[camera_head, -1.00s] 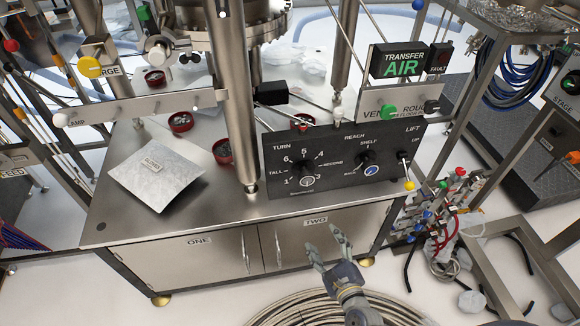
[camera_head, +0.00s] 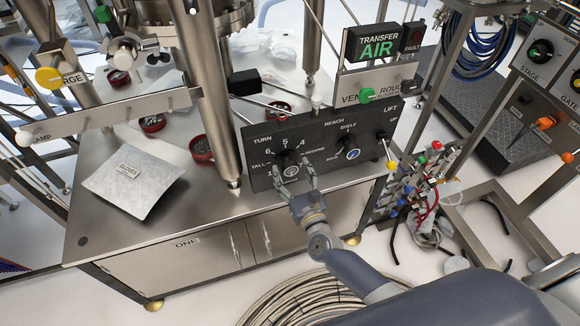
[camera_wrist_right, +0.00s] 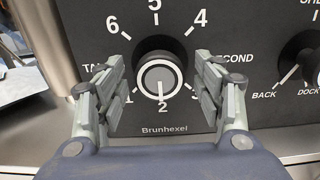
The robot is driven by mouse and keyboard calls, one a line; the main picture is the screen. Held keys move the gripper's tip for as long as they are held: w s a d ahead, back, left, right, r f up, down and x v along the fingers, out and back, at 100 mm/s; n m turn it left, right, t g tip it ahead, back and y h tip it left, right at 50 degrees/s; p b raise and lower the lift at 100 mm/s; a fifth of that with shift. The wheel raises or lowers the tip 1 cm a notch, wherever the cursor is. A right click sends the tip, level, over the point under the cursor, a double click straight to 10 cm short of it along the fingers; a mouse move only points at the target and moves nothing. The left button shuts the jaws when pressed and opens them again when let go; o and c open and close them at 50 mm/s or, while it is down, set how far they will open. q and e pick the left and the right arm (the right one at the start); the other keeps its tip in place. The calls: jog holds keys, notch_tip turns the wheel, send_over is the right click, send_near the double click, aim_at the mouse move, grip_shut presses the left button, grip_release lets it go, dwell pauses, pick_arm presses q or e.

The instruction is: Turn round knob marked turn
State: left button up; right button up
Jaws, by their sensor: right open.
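The round knob under the word TURN (camera_head: 290,171) is on the black control panel (camera_head: 345,175), ringed by numbers. In the right wrist view the knob (camera_wrist_right: 160,77) has a grey face with its white mark pointing down at 2, above the word Brunhexel. My right gripper (camera_head: 296,178) is open in front of the knob. In the right wrist view its fingers (camera_wrist_right: 162,92) stand one on each side of the knob, with gaps visible between them and it. I cannot tell how far the fingertips are from the panel. My left gripper is not in view.
A second knob under REACH (camera_head: 351,153) and the LIFT lever with a yellow ball (camera_head: 391,163) are to the right on the panel. A steel post (camera_head: 213,100) stands close to the panel's left. A silver packet (camera_head: 133,180) lies on the steel table.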

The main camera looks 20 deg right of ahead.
jog(key=shift+w, duration=0.7)
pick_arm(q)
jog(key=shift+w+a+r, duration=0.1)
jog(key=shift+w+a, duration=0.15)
pick_arm(e)
jog(key=shift+w, duration=0.2)
jog(key=c, duration=1.1)
jog(key=shift+n, duration=0.4)
